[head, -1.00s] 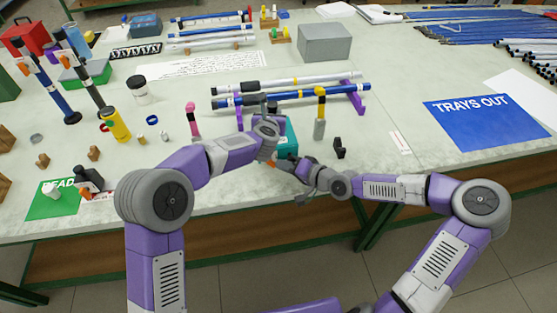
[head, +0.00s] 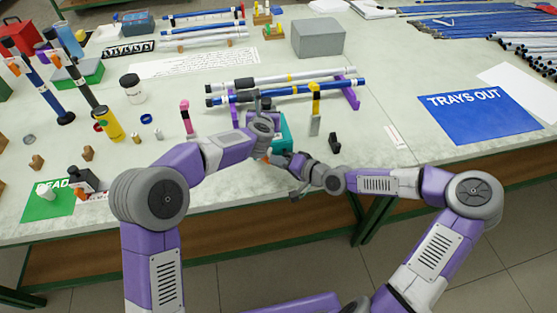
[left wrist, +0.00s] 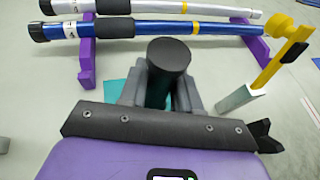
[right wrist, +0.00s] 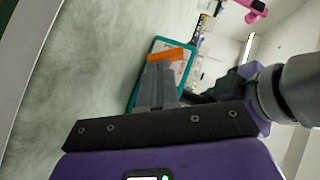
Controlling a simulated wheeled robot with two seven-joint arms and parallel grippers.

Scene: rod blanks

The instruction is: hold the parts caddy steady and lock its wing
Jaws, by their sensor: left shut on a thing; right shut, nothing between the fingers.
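The teal parts caddy (head: 284,133) stands near the table's front edge, partly hidden behind my arms. Its teal body also shows beneath the fingers in the left wrist view (left wrist: 118,88). My left gripper (left wrist: 168,92) is shut on the caddy's dark upright handle (left wrist: 169,54), whose round top rises between the fingers. My right gripper (right wrist: 160,68) is shut and empty, low at the caddy's front. Its fingertips are at an orange bar (right wrist: 172,54) on the caddy's teal edge. I cannot tell whether they touch it, or whether this bar is the wing.
Behind the caddy, a white rod and a blue rod (head: 300,94) lie on purple stands. A yellow-topped tool (head: 315,103) and a small black piece (head: 335,142) stand to its right, a pink-topped tool (head: 186,116) to its left. The table between there and the blue sign (head: 478,118) is mostly clear.

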